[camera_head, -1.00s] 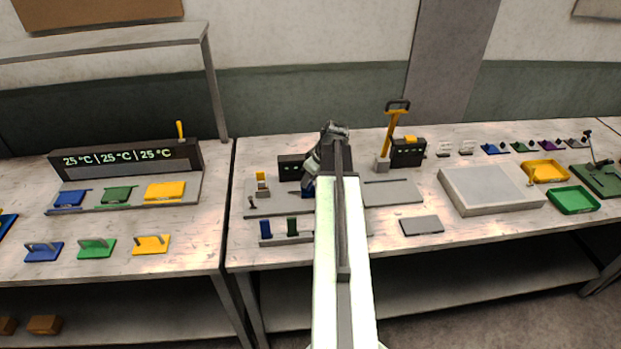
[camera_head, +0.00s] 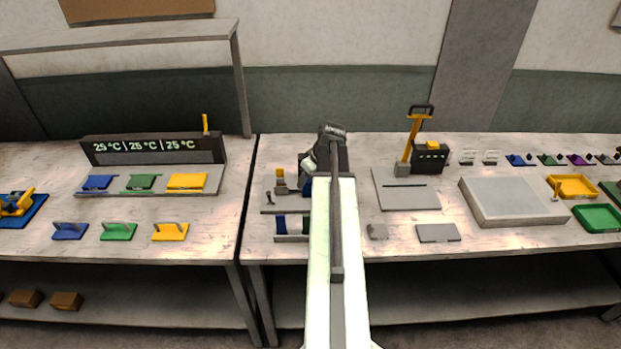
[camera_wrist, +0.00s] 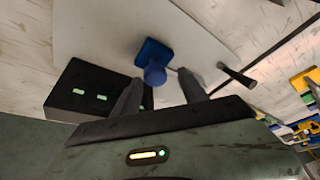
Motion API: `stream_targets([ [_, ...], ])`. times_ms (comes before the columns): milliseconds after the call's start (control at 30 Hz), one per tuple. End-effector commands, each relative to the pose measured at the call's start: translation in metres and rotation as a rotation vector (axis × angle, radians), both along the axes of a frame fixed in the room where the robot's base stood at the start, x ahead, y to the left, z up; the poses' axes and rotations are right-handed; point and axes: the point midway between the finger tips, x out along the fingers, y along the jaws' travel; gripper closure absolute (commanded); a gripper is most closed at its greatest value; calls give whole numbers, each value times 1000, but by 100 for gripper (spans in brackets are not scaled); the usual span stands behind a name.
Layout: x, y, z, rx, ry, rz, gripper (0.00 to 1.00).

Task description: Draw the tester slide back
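The tester's pale grey plate (camera_wrist: 95,25) fills much of the wrist view, with a black box (camera_wrist: 88,98) showing two small green displays. A blue block with a round knob (camera_wrist: 153,50), apparently the tester slide, sits on the plate. My gripper (camera_wrist: 161,80) is open, with its two dark fingers apart and their tips near the knob, one to each side; contact cannot be told. In the head view, my gripper (camera_head: 307,170) is over the tester plate (camera_head: 270,209). My arm hides the black box and most of the plate there.
A dark-tipped rod (camera_wrist: 238,75) stands beside the plate in the wrist view. In the head view, an orange-topped post (camera_head: 281,182) is left of my gripper. A grey plate with an upright yellow lever (camera_head: 409,145) and a large grey block (camera_head: 515,200) are to the right.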

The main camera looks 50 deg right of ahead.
Motion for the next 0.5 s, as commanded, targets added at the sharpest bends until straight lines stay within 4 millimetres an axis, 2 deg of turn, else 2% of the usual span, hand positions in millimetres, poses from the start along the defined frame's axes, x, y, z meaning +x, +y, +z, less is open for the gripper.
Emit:
stream_targets([
  [233, -6, -2, 10, -1, 1, -5, 49],
  [500, -22, -1, 57, 1, 0, -4, 49],
])
